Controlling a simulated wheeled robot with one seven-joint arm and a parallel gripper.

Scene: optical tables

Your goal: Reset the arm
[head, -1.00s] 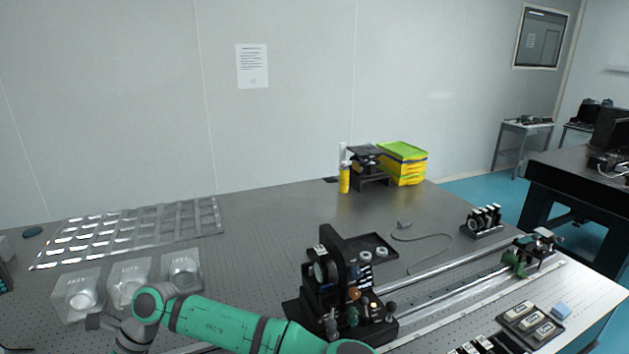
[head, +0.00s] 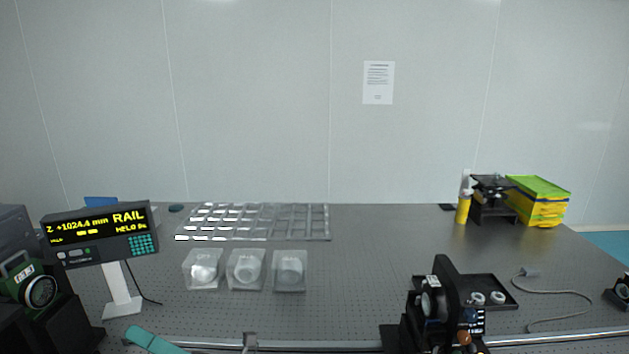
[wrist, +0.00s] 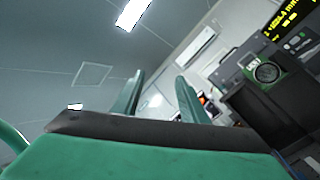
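My gripper (wrist: 157,88) shows in the wrist view with its two green fingers apart and nothing between them. It points up towards the room, with the ceiling and a wall behind the fingers. In the head view only a small green piece of my arm (head: 152,341) shows at the bottom edge, left of the middle. The gripper itself cannot be made out there.
The optical table (head: 350,270) carries a display reading RAIL (head: 100,232), a segmented clear tray (head: 255,239), three clear boxes (head: 246,270), a black optical mount (head: 447,305) and a rail (head: 560,336). Yellow boxes (head: 538,205) stand at the back right. The middle is clear.

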